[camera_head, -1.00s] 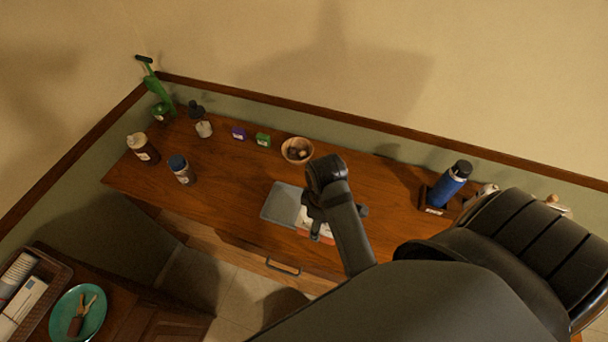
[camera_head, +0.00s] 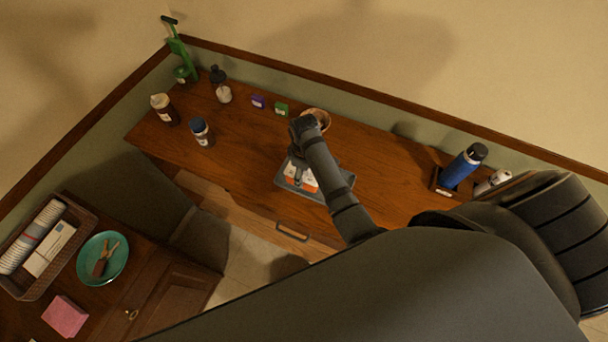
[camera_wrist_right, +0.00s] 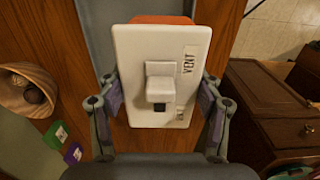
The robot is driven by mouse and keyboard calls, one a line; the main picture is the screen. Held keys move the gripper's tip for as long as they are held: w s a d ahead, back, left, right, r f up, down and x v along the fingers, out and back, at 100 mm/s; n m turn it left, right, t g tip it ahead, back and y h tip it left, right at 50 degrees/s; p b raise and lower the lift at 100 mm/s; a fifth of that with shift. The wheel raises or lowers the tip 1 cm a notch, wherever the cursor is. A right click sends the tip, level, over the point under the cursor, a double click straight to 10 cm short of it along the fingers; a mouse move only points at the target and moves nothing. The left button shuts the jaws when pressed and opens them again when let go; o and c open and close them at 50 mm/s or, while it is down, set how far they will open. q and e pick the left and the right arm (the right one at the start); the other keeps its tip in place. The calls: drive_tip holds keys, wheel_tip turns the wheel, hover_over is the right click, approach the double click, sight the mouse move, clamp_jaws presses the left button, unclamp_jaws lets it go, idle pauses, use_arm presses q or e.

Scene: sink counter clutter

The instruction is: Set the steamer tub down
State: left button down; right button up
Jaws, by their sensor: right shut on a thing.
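The steamer tub (camera_wrist_right: 135,45) has a white lid with a knob, a "VENT" label and an orange body. My right gripper (camera_wrist_right: 160,95) is shut on it, with one finger at each side of the lid. In the head view the orange and white tub (camera_head: 309,182) shows partly under my right gripper (camera_head: 299,163), over the grey tray (camera_head: 284,181) on the wooden counter. My wrist and forearm hide part of the tub and tray. I cannot tell whether the tub's base touches the tray. My left gripper is out of view.
A wooden bowl (camera_head: 318,115) stands just behind my gripper. Green (camera_head: 281,109) and purple (camera_head: 258,102) boxes stand to its left. A blue bottle (camera_head: 463,168) stands in a holder at the right. The counter between the blue-capped jar (camera_head: 202,133) and the tray is clear.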

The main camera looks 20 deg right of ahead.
sight(304, 175)
drive_tip(key=shift+w+f, duration=0.25)
wheel_tip(304, 175, down, 3)
drive_tip(key=shift+r+p, duration=0.2)
drive_tip(key=shift+p, duration=0.15)
drive_tip(key=shift+f, duration=0.25)
drive_tip(key=o, duration=1.3)
drive_tip(key=shift+f, duration=0.1)
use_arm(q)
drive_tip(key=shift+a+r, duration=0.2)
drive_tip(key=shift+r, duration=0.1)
